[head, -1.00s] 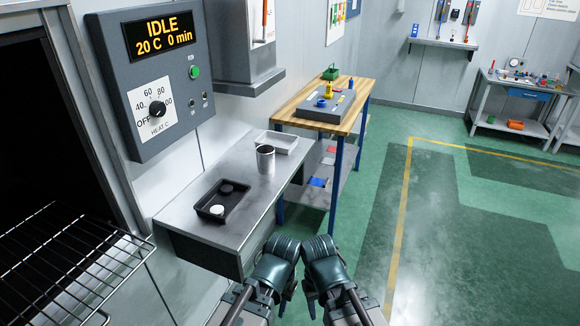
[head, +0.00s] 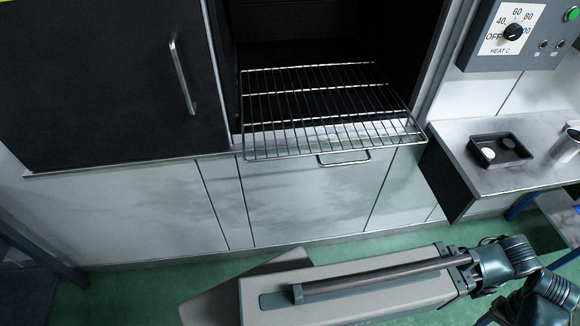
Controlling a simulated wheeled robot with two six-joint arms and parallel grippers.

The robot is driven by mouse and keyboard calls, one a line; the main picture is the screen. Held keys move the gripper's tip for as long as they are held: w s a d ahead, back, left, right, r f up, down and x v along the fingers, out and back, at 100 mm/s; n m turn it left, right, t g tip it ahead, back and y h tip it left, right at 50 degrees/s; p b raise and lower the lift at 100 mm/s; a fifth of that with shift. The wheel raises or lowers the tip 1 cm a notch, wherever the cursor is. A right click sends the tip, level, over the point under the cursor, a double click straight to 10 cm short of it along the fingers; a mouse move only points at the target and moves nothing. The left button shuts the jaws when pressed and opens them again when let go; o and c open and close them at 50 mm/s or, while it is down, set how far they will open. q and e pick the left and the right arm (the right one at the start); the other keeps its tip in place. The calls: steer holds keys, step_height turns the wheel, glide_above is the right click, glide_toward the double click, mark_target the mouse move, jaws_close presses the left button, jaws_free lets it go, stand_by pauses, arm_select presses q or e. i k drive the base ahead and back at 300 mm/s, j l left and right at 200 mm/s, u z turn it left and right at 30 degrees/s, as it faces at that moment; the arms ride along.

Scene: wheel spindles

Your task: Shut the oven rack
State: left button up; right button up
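The oven rack (head: 330,107) is a wire grid, pulled out level from the dark oven opening (head: 300,25) in the head view. Its front edge sticks out beyond the white cabinet front. A metal loop handle (head: 343,160) shows just below the front edge; I cannot tell whether it belongs to the rack or the panel.
A black door panel (head: 110,80) with a vertical handle (head: 182,75) is left of the opening. A steel bench (head: 470,178) right of the oven holds a black tray (head: 500,150) and a metal cup (head: 566,145). A control box (head: 490,55) hangs above.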

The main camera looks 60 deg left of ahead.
mark_target(317, 154)
steer(key=k+u, duration=0.2)
steer(key=u, duration=1.6)
